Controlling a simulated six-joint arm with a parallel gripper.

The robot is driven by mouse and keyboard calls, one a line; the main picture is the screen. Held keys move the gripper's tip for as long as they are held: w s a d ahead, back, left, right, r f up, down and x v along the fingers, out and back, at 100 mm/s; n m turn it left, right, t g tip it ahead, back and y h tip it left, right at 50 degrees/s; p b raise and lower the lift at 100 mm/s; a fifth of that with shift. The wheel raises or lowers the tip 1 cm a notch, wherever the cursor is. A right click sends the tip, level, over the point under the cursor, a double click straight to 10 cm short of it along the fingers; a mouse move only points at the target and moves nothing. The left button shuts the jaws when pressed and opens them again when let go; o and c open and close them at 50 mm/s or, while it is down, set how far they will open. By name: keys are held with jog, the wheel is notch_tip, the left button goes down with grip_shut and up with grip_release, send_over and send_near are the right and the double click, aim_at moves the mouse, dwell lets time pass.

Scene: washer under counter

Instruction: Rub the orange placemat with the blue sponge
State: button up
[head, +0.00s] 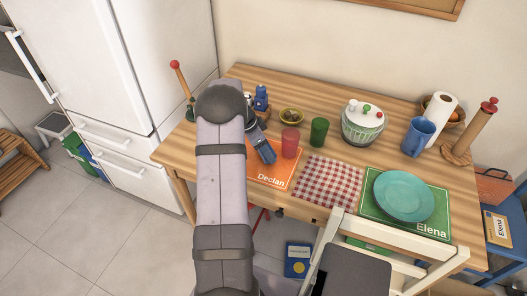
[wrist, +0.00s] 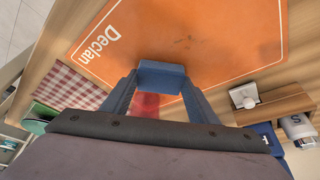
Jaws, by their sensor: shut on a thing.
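The orange placemat (head: 262,177) lies on the table, marked "Declan"; my arm covers its left part in the head view. It fills the upper middle of the wrist view (wrist: 220,40), with faint dark smudges on it. My gripper (wrist: 160,82) is shut on the blue sponge (wrist: 160,72), a small block between the fingertips. The sponge is over the placemat's edge area in the wrist view; I cannot tell whether it touches. In the head view my gripper (head: 266,151) is by the placemat's far side, and the sponge is not clearly distinguishable from the blue fingers.
A red cup (head: 290,142) stands close right of my gripper, with a green cup (head: 319,131) beyond. A bowl (head: 291,116) and blue bottle (head: 261,97) stand behind. A checked cloth (head: 328,182) and green placemat (head: 438,216) with teal plate (head: 404,196) lie right. A chair (head: 345,228) stands in front.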

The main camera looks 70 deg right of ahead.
jog(key=shift+w, duration=0.1)
jog(key=shift+w+r+b, duration=0.15)
jog(key=shift+w+b, duration=0.25)
jog(key=shift+w, duration=1.6)
jog(key=shift+w+b, duration=0.35)
jog(key=shift+w, duration=1.65)
jog(key=shift+d+f, duration=0.2)
jog(key=shift+d, duration=0.65)
jog(key=shift+s, duration=0.1)
jog(key=shift+s+b, duration=0.45)
jog(key=shift+s, duration=1.55)
